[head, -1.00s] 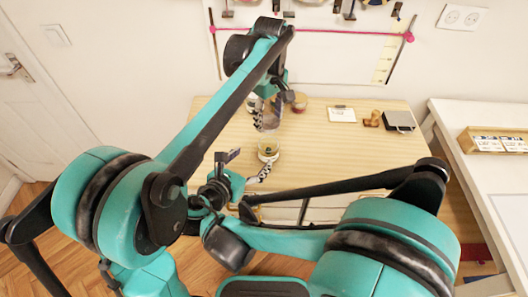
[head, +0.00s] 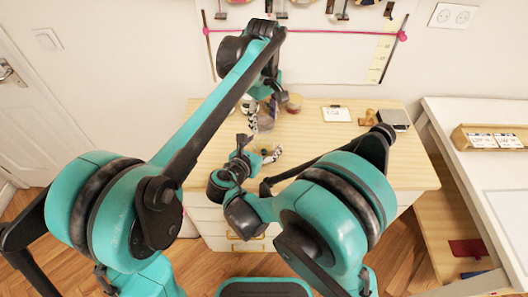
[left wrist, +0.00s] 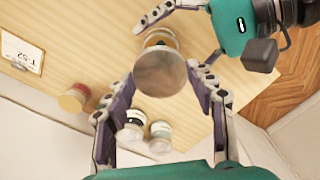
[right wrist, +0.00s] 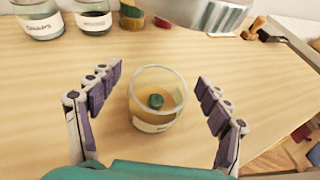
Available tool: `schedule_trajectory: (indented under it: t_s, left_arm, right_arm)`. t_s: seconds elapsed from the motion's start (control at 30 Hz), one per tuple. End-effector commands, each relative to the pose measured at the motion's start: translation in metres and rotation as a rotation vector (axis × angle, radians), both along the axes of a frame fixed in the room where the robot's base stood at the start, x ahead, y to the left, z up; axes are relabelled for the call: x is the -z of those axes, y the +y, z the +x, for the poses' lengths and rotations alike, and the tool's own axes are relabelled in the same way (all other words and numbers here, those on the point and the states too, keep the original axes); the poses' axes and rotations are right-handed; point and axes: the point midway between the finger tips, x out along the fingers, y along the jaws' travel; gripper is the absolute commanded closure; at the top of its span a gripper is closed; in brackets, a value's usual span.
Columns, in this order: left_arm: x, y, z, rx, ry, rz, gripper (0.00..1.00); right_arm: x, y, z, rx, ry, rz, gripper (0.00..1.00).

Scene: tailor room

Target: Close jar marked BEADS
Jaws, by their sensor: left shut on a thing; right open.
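A small open glass jar (right wrist: 157,98) stands upright on the wooden table, with a dark green item inside. Its label is partly visible but I cannot read it. My right gripper (right wrist: 159,75) is open, with a finger on either side of the jar and apparent gaps. My left gripper (left wrist: 161,73) is shut on a round greyish lid (left wrist: 160,75). In the left wrist view the lid is nearer the camera and overlaps part of the jar (left wrist: 160,38). In the head view my left gripper (head: 262,118) is above and behind my right gripper (head: 264,154), which largely hides the jar.
Several other jars stand at the back, including a dark-filled labelled one (right wrist: 92,18) and a clear one (right wrist: 38,18). A white card (head: 336,114), a stamp (head: 369,117) and a dark box (head: 395,119) lie at the back right.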

Motion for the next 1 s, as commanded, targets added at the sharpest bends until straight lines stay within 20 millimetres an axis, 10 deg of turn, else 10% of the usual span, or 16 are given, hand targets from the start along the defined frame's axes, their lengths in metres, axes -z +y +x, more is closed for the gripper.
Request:
schedule_trajectory:
  t_s: [0.33, 0.6, 1.0]
  left_arm:
    - [0.000, 0.000, 0.000, 0.000, 0.000, 0.000, 0.54]
    - [0.000, 0.000, 0.000, 0.000, 0.000, 0.000, 0.54]
    - [0.044, -0.001, 0.001, 0.000, 0.008, 0.005, 0.54]
  right_arm:
    - [0.001, -0.001, 0.002, 0.000, 0.000, 0.000, 0.25]
    - [0.001, -0.001, 0.002, 0.001, 0.000, 0.000, 0.96]
    - [0.001, -0.001, 0.002, 0.001, 0.001, 0.000, 0.98]
